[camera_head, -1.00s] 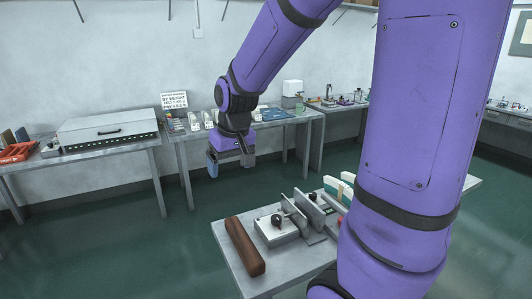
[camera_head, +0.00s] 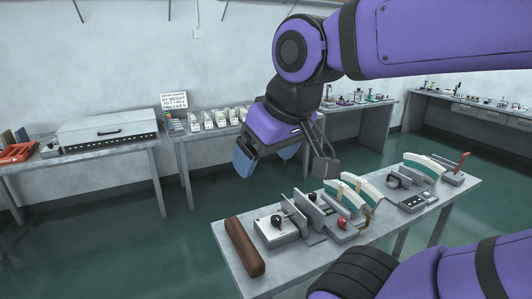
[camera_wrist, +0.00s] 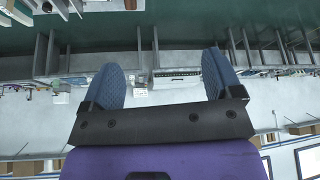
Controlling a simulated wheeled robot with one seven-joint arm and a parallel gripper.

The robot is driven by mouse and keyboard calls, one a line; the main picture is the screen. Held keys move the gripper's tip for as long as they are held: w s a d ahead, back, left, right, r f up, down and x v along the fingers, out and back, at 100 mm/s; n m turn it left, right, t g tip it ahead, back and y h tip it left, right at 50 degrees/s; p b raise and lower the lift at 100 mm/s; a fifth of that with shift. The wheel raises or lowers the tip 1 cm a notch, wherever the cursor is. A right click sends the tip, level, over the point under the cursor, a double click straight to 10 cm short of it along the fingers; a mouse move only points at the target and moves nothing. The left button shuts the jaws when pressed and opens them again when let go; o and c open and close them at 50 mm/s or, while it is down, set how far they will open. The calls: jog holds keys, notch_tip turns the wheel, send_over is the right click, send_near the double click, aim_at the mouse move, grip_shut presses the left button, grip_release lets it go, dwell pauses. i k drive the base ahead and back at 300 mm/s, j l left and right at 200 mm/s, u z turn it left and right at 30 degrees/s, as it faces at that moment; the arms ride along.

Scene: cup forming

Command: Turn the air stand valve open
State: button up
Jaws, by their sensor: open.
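My gripper (camera_head: 266,160) is open and empty, with its blue finger pads spread apart, in the air above and behind the left part of the front bench (camera_head: 290,277). The open pads also show in the wrist view (camera_wrist: 162,80), with nothing between them. On the bench, a device with a red lever (camera_head: 464,160) stands at the far right end, and a metal fixture with a black knob (camera_head: 277,221) stands near the left end. I cannot tell which of these, if any, is the air stand valve. My gripper touches neither.
A brown block (camera_head: 244,247) lies at the bench's left end. Curved green-and-white pieces (camera_head: 352,190) stand mid-bench, and a small device (camera_head: 414,203) sits to their right. Wall tables carry a grey lidded box (camera_head: 108,135) and a sign (camera_head: 173,101). Green floor between is clear.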

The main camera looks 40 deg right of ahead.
aim_at(341, 223)
jog(key=z, duration=1.55)
